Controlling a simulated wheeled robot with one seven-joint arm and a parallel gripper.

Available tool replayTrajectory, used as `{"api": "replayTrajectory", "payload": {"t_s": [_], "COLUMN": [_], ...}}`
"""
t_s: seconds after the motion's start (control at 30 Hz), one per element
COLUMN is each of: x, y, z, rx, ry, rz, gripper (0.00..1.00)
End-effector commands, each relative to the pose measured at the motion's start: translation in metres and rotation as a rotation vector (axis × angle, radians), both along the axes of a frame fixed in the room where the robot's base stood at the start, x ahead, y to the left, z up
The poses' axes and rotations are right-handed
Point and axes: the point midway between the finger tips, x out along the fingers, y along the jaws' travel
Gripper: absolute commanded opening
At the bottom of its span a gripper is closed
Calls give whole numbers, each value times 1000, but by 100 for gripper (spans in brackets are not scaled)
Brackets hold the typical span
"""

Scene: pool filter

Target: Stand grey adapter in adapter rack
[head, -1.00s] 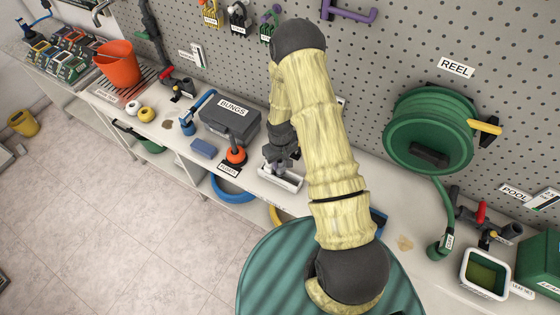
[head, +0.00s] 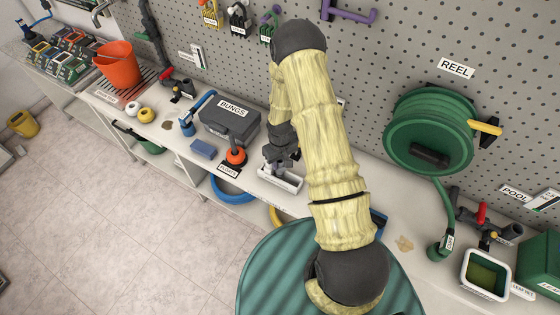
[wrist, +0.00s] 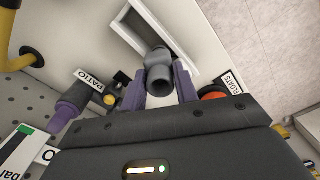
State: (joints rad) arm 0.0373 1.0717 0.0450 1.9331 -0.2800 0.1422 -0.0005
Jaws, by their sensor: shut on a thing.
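The grey adapter (wrist: 159,76) is a short round tube with an open end facing the wrist camera. My gripper (wrist: 160,88) is shut on it, with a purple finger on each side. The adapter rack appears to be the white rectangular tray (wrist: 122,24) just beyond the adapter in the wrist view; it also shows on the bench in the head view (head: 293,187). The adapter's far end overlaps the tray opening in the picture. I cannot tell whether it touches the floor of the tray. In the head view my gripper (head: 278,160) is over the tray, and the adapter is mostly hidden.
An orange-topped float (head: 236,156) and a black BUNGS box (head: 229,122) stand left of the tray. A blue block (head: 203,149) lies farther left. A PATIO label (wrist: 90,80) and a black fitting with a yellow knob (wrist: 112,97) are close beside my gripper.

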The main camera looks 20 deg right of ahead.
Motion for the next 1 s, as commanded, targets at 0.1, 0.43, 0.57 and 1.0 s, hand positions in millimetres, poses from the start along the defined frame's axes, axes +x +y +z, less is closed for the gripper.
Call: {"api": "replayTrajectory", "payload": {"t_s": [0.1,0.43,0.57,1.0], "x": [0,0,0,0], "y": [0,0,0,0], "z": [-1,0,-2,-10], "rx": [0,0,0,0], "ry": [0,0,0,0], "rz": [0,0,0,0], "gripper": [0,0,0,0]}}
